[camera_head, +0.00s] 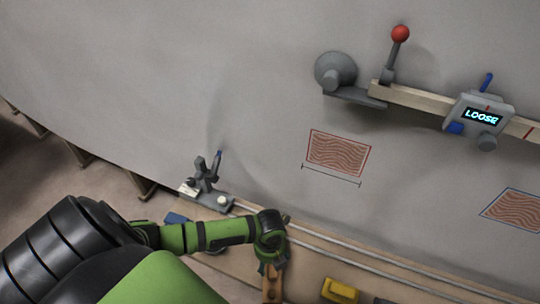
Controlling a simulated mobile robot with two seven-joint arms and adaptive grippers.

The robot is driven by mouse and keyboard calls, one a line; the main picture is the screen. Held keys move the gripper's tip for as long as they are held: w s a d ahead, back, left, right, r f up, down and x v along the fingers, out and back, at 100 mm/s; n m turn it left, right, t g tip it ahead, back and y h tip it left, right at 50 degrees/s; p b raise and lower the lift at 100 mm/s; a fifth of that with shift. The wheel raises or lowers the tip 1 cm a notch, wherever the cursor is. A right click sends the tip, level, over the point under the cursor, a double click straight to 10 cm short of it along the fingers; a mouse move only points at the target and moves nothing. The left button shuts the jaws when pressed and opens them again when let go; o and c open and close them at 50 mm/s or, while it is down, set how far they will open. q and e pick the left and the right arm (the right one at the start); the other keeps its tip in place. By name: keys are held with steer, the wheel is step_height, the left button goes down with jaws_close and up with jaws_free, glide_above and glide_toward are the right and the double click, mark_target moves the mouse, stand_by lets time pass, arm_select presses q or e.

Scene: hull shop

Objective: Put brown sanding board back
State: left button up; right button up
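A narrow brown piece (272,287) shows at the bottom edge, just below the end of my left arm. It may be the brown sanding board, but it is cut off by the frame and I cannot tell for sure. My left gripper (271,266) is at the end of the green and black arm, pointing down over the bench at that brown piece. Its fingers are too small and hidden to tell whether they are open or shut. My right gripper is not in view.
The wooden bench (305,270) carries two metal rails (345,248). A yellow block (340,291) lies right of my gripper. A grey fixture (207,185) stands at the left. The grey hull (190,80) holds a wooden beam (415,97) with a "LOOSE" display (482,117) and a red-knobbed lever (400,34).

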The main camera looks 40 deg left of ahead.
arm_select(q)
step_height(320, 180, up, 12)
steer(key=shift+p, duration=0.4)
steer(key=shift+f, duration=0.15)
